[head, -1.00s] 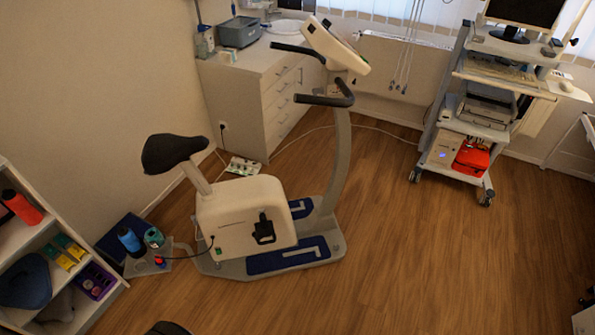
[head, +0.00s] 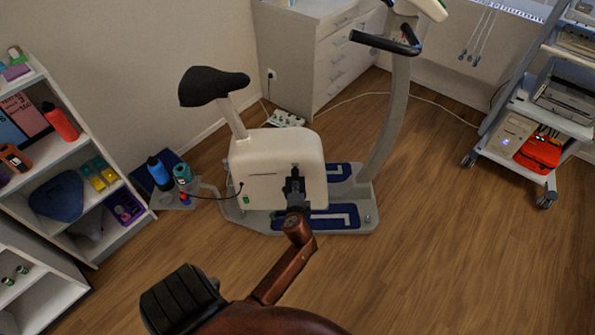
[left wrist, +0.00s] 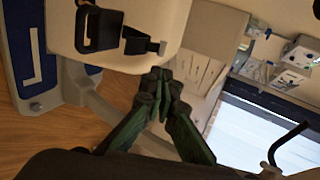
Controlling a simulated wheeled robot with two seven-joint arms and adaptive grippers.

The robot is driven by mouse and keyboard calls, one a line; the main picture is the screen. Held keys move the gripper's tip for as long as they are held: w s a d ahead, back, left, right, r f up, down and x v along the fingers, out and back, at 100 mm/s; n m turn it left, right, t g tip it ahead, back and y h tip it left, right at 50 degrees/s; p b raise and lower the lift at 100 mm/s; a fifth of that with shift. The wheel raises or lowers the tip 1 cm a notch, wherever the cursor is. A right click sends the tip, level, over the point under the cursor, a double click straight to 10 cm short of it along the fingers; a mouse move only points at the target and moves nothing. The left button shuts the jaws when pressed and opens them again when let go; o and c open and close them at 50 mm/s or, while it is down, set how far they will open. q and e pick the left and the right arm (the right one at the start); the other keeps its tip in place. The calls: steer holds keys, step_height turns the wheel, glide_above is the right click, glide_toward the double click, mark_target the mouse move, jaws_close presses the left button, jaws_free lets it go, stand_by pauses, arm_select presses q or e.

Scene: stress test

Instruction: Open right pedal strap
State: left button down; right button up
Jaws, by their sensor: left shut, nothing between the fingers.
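The exercise bike (head: 255,165) stands on the floor with its white housing facing me. In the left wrist view its black pedal (left wrist: 99,30) shows at the top, with a black strap (left wrist: 137,42) sticking out beside it. I cannot tell whether the strap is fastened. My left gripper (head: 294,180) is in front of the pedal in the head view and hides much of it. In the left wrist view the left gripper (left wrist: 160,76) is shut and empty, its tips below and right of the strap, seemingly apart from it. My right gripper is not in view.
A shelf unit (head: 95,135) stands at the left. A white drawer cabinet (head: 330,65) is behind the bike, and a wheeled equipment cart (head: 520,145) is at the right. The wooden floor (head: 440,230) right of the bike is clear.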

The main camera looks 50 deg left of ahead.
arm_select(q)
steer(key=b, duration=0.5)
glide_toward(295, 165)
steer(key=x, duration=0.5)
steer(key=shift+w+a+f, duration=0.1)
steer(key=shift+w+f, duration=0.1)
steer(key=shift+f, duration=0.15)
steer(key=shift+w+a+f, duration=0.1)
steer(key=shift+w+a, duration=0.3)
steer(key=shift+a, duration=0.05)
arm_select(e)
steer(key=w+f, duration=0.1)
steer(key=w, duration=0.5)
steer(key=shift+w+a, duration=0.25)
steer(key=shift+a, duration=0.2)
